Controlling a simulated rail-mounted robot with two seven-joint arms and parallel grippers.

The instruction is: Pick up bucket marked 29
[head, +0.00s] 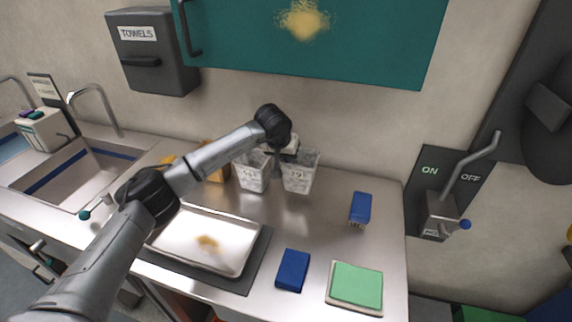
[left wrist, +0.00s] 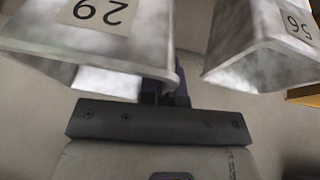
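The bucket marked 29 (head: 299,175) is a mottled grey, square, tapered container standing on the steel counter near the back wall. In the left wrist view it shows upside down at upper left (left wrist: 150,30), its label readable. A like bucket marked 56 (left wrist: 265,62) stands just left of it in the head view (head: 252,174). My left gripper (head: 284,153) is at the upper left rim of bucket 29, between the two buckets. In the left wrist view its dark fingers (left wrist: 167,88) are close together at the bucket's rim corner, which partly hides them. Whether they grip the rim is unclear.
A metal tray (head: 180,243) on a dark mat lies in front. A blue brush (head: 360,208), a blue block (head: 292,270) and a green pad (head: 356,284) lie to the right. Orange-yellow items (head: 216,174) stand left of the buckets. A teal cabinet (head: 350,45) hangs above.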

